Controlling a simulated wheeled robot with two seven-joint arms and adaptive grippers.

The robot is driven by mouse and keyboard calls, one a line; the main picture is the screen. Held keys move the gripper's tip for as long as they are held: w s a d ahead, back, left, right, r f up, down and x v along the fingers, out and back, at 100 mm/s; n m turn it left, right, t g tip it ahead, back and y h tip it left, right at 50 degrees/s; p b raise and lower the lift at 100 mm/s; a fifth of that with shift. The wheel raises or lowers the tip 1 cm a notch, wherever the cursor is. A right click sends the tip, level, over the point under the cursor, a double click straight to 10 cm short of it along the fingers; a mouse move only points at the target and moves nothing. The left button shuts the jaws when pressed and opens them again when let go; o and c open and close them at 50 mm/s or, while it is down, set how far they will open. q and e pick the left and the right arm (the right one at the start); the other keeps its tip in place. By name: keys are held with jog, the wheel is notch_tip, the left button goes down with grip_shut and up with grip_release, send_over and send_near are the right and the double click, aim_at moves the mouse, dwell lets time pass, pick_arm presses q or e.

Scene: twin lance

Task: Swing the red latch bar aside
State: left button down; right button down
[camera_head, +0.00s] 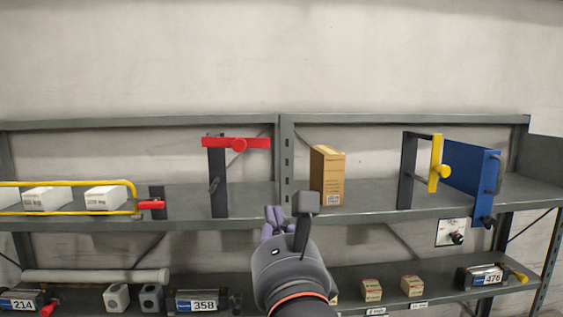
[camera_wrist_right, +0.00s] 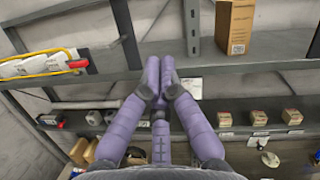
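The red latch bar (camera_head: 256,143) lies level across the top of a dark post (camera_head: 218,188) on the upper shelf, left of centre in the head view. A red round knob (camera_head: 239,145) sits on its front. My right gripper (camera_head: 272,213) is below and to the right of the bar, in front of the shelf edge and apart from the bar. In the right wrist view its purple fingers (camera_wrist_right: 161,72) come together at the tips, with nothing seen between them. The bar is not visible there. My left gripper is not in view.
On the upper shelf (camera_head: 375,204) stand a brown carton (camera_head: 327,176), a dark frame with a yellow bar (camera_head: 435,165) and a blue panel (camera_head: 470,172). A yellow rail (camera_head: 70,184) fronts white boxes at left.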

jog(key=p, duration=0.4)
send_near(249, 143)
jog(key=shift+w+f, duration=0.55)
jog(key=shift+w, duration=1.8)
jog(key=shift+w+a, duration=0.1)
jog(key=shift+a, duration=0.25)
jog(key=shift+r+p, duration=0.8)
jog(key=shift+r, duration=0.25)
jog(key=shift+d, duration=0.15)
